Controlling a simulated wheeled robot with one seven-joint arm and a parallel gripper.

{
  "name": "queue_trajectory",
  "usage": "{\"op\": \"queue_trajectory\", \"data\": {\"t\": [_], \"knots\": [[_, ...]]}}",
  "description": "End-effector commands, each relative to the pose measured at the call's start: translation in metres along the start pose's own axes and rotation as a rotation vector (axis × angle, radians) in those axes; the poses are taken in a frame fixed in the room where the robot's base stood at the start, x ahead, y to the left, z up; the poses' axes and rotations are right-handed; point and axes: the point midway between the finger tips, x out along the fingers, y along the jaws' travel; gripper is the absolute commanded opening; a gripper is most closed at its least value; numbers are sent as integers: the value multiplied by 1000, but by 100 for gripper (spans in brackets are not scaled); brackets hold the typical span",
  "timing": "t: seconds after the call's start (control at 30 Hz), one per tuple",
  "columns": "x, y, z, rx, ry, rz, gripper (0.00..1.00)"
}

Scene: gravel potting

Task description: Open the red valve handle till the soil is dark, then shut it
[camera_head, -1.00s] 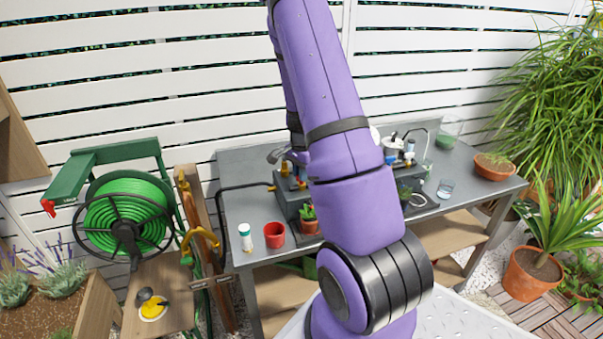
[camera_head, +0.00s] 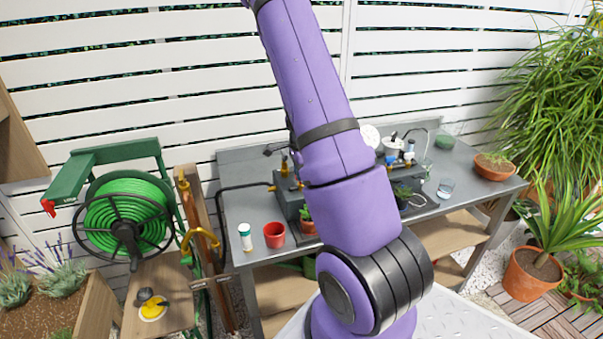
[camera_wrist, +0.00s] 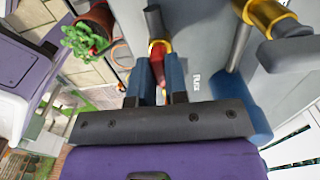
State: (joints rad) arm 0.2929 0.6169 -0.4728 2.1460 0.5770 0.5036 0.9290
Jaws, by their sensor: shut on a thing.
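The red valve handle (camera_wrist: 158,54) shows in the wrist view, with a brass-coloured collar behind it and a dark stub above. My gripper (camera_wrist: 159,72) has its two blue-grey fingers on either side of the handle and is shut on it. In the head view my purple arm hides the handle and the gripper. A small green plant in a terracotta pot (camera_wrist: 97,22) is at the upper left of the wrist view. Its pot also shows in the head view (camera_head: 308,227), partly behind my arm. I cannot judge the colour of its soil.
Brass and dark pipe fittings (camera_wrist: 268,14) stand close to the right of my gripper. On the grey bench (camera_head: 255,215) are a red cup (camera_head: 274,235) and a white bottle (camera_head: 245,237). A green hose reel (camera_head: 125,215) stands at left.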

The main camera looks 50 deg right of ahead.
Motion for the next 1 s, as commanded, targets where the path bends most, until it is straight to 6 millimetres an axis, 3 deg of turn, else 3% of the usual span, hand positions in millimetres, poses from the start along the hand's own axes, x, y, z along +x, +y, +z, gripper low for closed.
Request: {"op": "queue_trajectory", "data": {"t": [0.27, 0.3, 0.4, 0.77, 1.0], "knots": [[-1, -1, 0, 2, -1, -3, 0], [-1, -1, 0, 2, -1, -3, 18], [-1, -1, 0, 2, 0, -3, 39], [-5, -1, 0, 0, 0, -2, 39], [-42, -1, 1, -1, -1, -5, 39]]}}
